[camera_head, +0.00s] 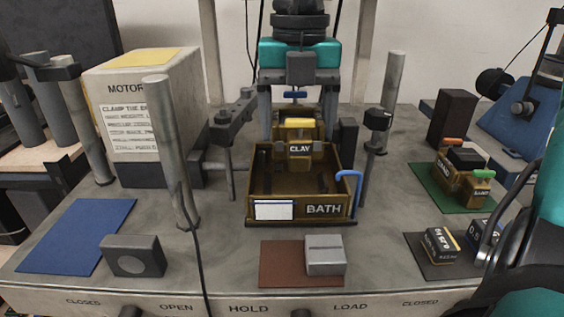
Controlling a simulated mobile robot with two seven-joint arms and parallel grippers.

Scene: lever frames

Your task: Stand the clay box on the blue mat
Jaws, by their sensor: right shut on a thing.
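The clay box (299,150) is brown with a CLAY label and a yellow top piece. It is at the rear of the open brown BATH tray (325,209); I cannot tell whether it rests there or hangs above. My right gripper (298,118) comes down from the top centre, with grey fingers on both sides of the box, shut on it. The fingertips are hard to make out. The blue mat (75,236) lies flat and bare at the left of the bench. My left gripper is not in view.
A grey block with a round face (134,257) sits by the mat's right edge. A brown mat (282,264), a green mat (436,190) with boxes and a right-hand post (391,95) also show.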

